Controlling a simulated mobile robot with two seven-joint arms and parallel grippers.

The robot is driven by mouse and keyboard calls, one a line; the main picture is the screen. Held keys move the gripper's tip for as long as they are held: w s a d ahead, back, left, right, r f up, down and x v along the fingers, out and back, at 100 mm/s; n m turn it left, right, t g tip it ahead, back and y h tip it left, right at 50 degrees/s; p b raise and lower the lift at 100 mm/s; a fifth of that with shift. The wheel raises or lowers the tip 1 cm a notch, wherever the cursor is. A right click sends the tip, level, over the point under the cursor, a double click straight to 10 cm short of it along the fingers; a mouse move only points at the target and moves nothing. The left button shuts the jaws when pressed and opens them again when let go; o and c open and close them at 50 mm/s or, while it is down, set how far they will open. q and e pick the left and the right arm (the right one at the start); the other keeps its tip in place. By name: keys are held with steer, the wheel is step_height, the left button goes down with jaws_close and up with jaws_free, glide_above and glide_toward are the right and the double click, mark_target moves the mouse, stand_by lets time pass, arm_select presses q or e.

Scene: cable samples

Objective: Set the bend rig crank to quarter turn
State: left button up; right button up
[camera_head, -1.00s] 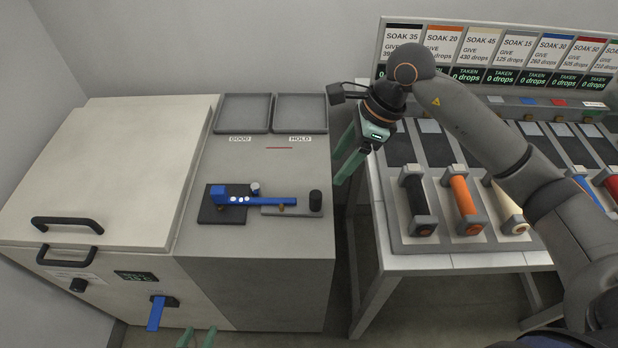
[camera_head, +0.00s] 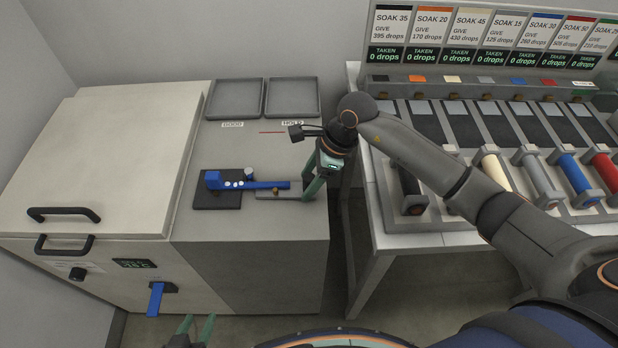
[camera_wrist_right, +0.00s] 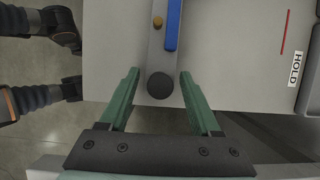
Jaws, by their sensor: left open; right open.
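The bend rig (camera_head: 217,195) sits on the grey cabinet top, with a blue arm (camera_head: 262,185) lying along it toward the right. The grey crank bar (camera_head: 275,193) ends in a dark round knob (camera_wrist_right: 160,86), seen from above in the right wrist view. My right gripper (camera_head: 312,194) is at the knob's end of the bar. In the right wrist view its open green fingers (camera_wrist_right: 158,76) stand on either side of the knob, with gaps on both sides. My left gripper (camera_head: 201,326) is open, low in front of the cabinet.
Two grey trays (camera_head: 234,117) (camera_head: 291,116) labelled GOOD and HOLD lie behind the rig. A lidded chest with black handles (camera_head: 64,214) stands left, with a blue lever (camera_head: 156,298) on its front. The cable sample rack (camera_head: 470,215) stands right, below my right arm.

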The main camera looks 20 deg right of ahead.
jaws_close()
stand_by(0.5)
stand_by(0.9)
